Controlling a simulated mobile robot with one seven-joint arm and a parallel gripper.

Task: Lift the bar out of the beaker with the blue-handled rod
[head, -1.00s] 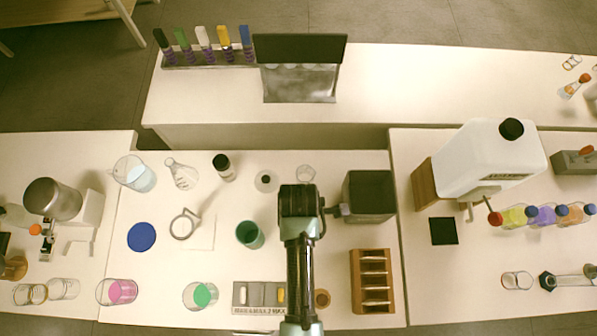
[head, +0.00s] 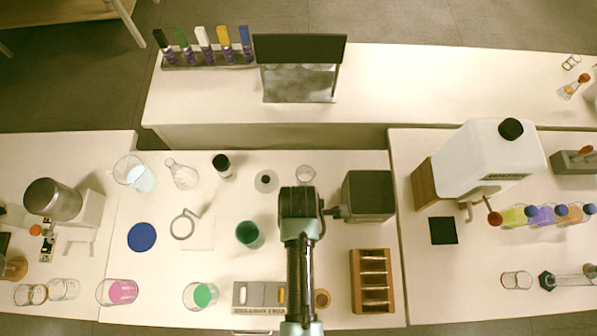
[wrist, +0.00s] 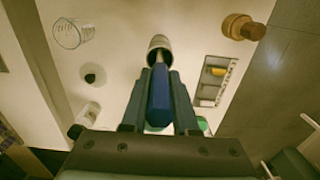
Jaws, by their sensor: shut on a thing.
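My gripper (wrist: 159,80) is shut on the blue handle (wrist: 159,98) of the rod in the wrist view. The rod's thin lower part points toward a round, open, pale-rimmed vessel (wrist: 160,43), which looks like the beaker, just past the fingertips. I cannot tell how far the rod tip reaches inside it. I cannot make out the bar. In the head view, my gripper (head: 300,205) is seen from above over the middle table, and my arm hides the rod and this vessel.
A dark box (head: 368,195) stands close right of my gripper, with a wooden rack (head: 371,281) below it. A green cup (head: 249,235) is left. A small clear beaker (head: 306,174) stands behind. A tray with a yellow piece (head: 259,295) and a brown round piece (head: 322,299) lie in front.

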